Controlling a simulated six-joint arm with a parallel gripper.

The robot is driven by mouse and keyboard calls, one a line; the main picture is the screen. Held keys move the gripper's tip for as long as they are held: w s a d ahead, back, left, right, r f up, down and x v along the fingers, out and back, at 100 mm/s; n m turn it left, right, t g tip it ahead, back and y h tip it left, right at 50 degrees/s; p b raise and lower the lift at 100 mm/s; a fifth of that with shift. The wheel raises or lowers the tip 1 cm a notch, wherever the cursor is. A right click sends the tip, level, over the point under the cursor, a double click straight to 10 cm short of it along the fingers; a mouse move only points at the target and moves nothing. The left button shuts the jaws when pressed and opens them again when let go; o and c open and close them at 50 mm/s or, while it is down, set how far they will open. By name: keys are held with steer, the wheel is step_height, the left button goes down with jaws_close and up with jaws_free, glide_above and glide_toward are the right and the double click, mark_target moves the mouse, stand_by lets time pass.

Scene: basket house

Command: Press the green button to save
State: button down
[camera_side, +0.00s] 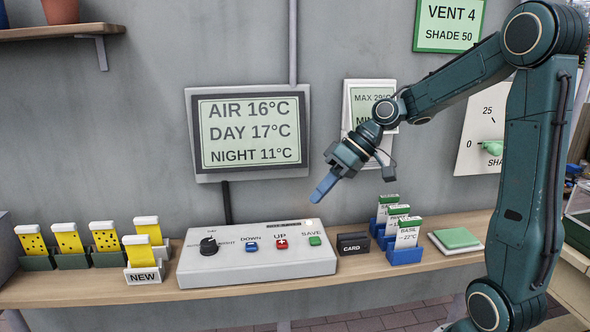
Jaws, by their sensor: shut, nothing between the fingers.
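The green SAVE button (315,241) is at the right end of the white control box (230,272) on the wooden shelf. The box also carries a red UP button (282,244), a blue DOWN button (252,247) and a black knob (209,246). My gripper (318,198) is shut and empty, with its blue fingers pointing down and to the left. It appears above the green button, apart from it. The wall display (250,133) reads AIR 16°C, DAY 17°C, NIGHT 11°C.
A black CARD holder (353,244) stands right of the box, then several blue holders (405,255) with cards and a green pad (457,239). Yellow cards (67,240) and a NEW holder (144,275) stand left. The space above the box is free.

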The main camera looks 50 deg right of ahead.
mark_target(320, 238)
steer(key=shift+w+d+f+t+y, duration=0.15)
steer(key=shift+w+d+y, duration=0.2)
steer(key=shift+d, duration=0.25)
steer(key=shift+w+d+f+t+y, duration=0.15)
steer(key=shift+w+d+y, duration=0.15)
steer(key=shift+d, duration=0.3)
steer(key=shift+f, duration=0.15)
steer(key=shift+f, duration=4.25)
steer(key=shift+f, duration=0.9)
steer(key=shift+r, duration=0.9)
steer(key=shift+r, duration=0.1)
steer(key=shift+r, duration=2.4)
